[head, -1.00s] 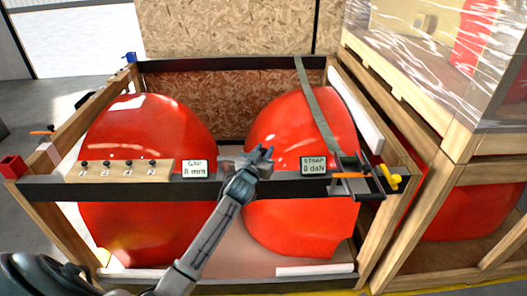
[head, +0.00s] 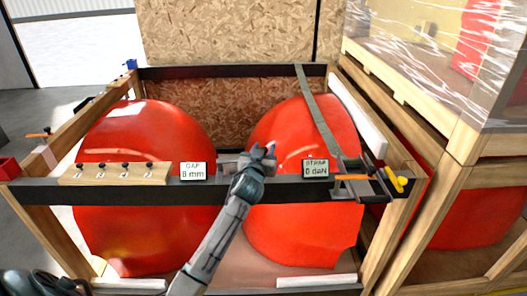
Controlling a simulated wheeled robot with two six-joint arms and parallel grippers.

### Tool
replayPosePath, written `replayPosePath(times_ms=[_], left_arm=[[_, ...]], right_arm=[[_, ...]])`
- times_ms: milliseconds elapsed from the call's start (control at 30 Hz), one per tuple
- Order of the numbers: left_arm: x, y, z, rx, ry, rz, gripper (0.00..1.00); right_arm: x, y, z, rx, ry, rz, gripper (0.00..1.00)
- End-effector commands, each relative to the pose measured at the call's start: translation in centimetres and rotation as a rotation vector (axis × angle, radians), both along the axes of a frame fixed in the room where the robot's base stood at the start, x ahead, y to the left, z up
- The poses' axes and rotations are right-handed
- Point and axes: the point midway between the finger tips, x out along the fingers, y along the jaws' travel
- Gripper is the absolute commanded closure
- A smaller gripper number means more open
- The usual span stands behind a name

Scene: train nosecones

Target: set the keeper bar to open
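A dark bar (head: 120,190) runs across the front of a wooden crate; I cannot tell for sure which part is the keeper bar. A small grey metal piece (head: 229,166) sits on the dark bar between the two signs, beside my gripper. My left gripper (head: 262,151) is just above and behind the dark bar, at the near side of the right red nosecone (head: 300,215). Its two fingertips stand apart with nothing visible between them. The wrist hides part of the bar, and I cannot tell whether the gripper touches the grey piece.
A left red nosecone (head: 140,235) fills the crate's other half. Signs read "GAP 8 mm" (head: 193,171) and "STRAP 0 daN" (head: 315,168). A green strap (head: 318,115) crosses the right nosecone to a ratchet with an orange handle (head: 350,177). A yellow handle (head: 398,181) sits at the right corner.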

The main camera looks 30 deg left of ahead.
Motion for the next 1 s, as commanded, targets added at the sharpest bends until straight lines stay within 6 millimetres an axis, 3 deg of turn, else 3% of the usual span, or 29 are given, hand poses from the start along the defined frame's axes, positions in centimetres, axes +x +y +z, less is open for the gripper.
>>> replayPosePath(times_ms=[433,800,1000], left_arm=[[-1.0,-0.3,-0.2,0.001,0.000,-0.001,0.55],[-7.6,-2.3,-0.3,0.000,0.000,-0.001,0.55],[-9.9,-3.0,-0.1,-0.001,0.000,-0.001,0.55]], right_arm=[[-0.6,-0.1,-0.4,-0.001,0.010,-0.001,0.64],[0.8,0.2,-1.3,0.002,-0.002,0.000,0.64],[2.2,0.3,-0.9,0.001,-0.005,0.001,0.64]])
